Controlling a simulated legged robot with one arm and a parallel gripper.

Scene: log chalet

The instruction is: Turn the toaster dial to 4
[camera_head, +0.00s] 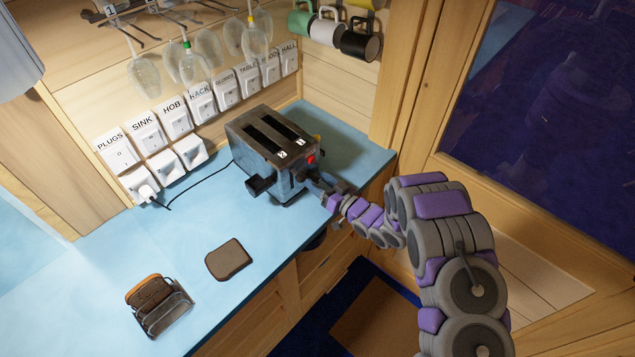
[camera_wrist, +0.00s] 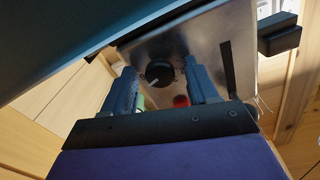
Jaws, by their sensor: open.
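A metal toaster (camera_head: 262,152) with two dark slots stands on the blue counter near its right end. In the wrist view its steel end face (camera_wrist: 208,65) shows a round black dial (camera_wrist: 159,74) with a pale pointer mark. The numbers around the dial are too small to read. My gripper (camera_wrist: 163,78) is open, one finger on each side of the dial in the picture. I cannot tell whether either finger touches it. In the head view my gripper (camera_head: 314,182) is at the toaster's near right side and hides the dial.
A slice of toast (camera_head: 228,260) lies on the blue counter (camera_head: 205,222). A toast rack (camera_head: 168,311) with bread stands at the front left. A black cord runs from the toaster to wall switches (camera_head: 172,119). Glasses (camera_head: 195,66) and mugs (camera_head: 358,40) hang above.

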